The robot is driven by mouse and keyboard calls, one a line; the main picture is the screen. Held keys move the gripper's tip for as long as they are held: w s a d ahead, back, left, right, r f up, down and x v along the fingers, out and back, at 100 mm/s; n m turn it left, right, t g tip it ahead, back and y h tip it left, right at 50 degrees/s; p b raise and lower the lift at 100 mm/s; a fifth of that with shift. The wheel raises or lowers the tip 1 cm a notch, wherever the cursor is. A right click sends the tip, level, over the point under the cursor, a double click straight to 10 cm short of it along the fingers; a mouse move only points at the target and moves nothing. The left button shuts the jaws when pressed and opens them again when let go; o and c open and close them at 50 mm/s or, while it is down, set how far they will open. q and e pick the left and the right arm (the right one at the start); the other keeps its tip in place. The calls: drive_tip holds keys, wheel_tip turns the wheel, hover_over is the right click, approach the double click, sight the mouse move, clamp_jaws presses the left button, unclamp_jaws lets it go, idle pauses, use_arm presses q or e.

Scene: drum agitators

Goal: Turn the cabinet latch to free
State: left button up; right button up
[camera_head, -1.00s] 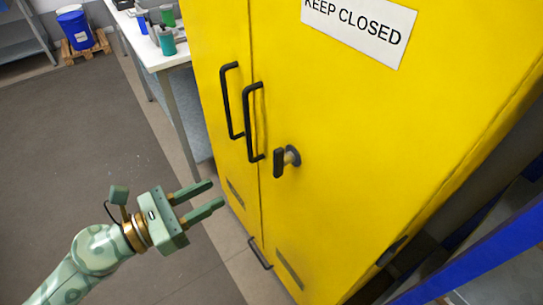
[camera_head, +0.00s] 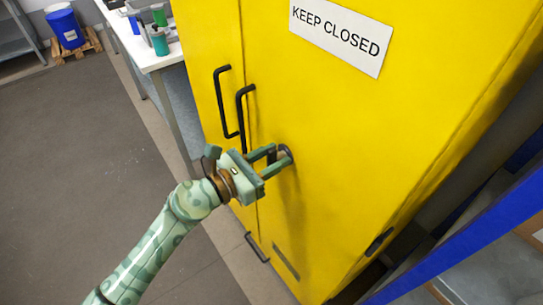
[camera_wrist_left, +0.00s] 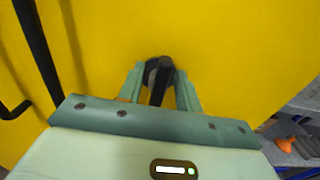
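The latch is a small dark handle on the yellow cabinet door. In the head view only part of the latch (camera_head: 286,151) shows behind my left gripper (camera_head: 274,159). In the left wrist view the latch handle (camera_wrist_left: 160,82) stands roughly upright between the two green fingers of my left gripper (camera_wrist_left: 160,88). Yellow door shows in narrow gaps on both sides of the handle, so the fingers are open around it. Whether a fingertip touches the latch base I cannot tell. The cabinet (camera_head: 340,130) has its doors closed. My right gripper is not in view.
Two black pull handles, the nearer one (camera_head: 240,115) and the farther one (camera_head: 220,105), stand out left of the latch. A white table (camera_head: 150,55) is behind the cabinet's left side. A blue beam (camera_head: 470,245) is at the right. The floor at left is clear.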

use_arm(q)
clamp_jaws()
